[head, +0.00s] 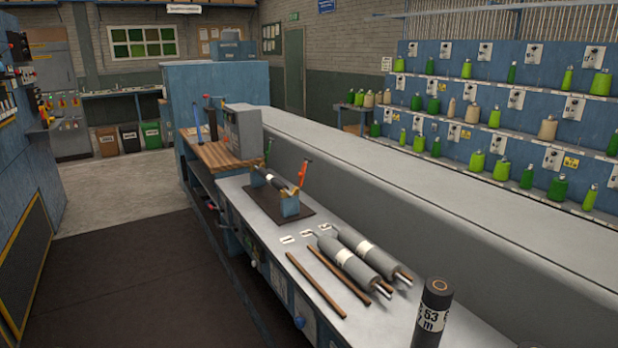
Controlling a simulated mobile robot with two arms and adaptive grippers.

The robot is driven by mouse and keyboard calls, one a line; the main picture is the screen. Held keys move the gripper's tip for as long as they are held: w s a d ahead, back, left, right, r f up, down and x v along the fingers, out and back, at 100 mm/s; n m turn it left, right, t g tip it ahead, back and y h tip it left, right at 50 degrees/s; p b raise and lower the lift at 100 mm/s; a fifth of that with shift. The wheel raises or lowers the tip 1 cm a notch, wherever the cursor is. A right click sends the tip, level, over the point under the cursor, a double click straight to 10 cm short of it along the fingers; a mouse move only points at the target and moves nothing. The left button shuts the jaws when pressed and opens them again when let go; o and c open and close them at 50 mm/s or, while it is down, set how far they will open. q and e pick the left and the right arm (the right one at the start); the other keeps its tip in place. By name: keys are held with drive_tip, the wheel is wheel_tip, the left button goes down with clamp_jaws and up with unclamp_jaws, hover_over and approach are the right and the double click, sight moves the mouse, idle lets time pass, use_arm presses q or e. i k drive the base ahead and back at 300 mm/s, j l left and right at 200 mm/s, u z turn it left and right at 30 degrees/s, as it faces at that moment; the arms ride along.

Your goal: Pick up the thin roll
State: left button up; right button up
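Several long round things lie on the grey bench (246,212), and I cannot tell for certain which is the thin roll. Two thin brown rods (318,283) (340,269) lie side by side near its left edge. Two thicker grey rollers with white labels (342,258) (372,252) lie right of them. A thin dark roller with a white band (272,180) rests across a small stand on a dark plate farther back. A dark cylinder with a white printed label (432,312) stands upright at the near end. Neither of my grippers is in view.
A grey box (243,131) stands on a wooden top (214,155) behind the bench. A long raised grey surface (420,200) runs along the right. Blue racks with green and beige spools (500,117) stand beyond it. The dark floor mat (140,275) at left is clear.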

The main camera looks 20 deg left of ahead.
sight(272, 179)
drive_tip(key=i+j+z, duration=0.25)
drive_tip(key=j, duration=0.4)
drive_tip(key=i+j+z, duration=0.3)
drive_tip(key=j, duration=0.45)
drive_tip(key=i+j+z, duration=0.1)
drive_tip(key=j, duration=0.3)
drive_tip(key=i, duration=0.1)
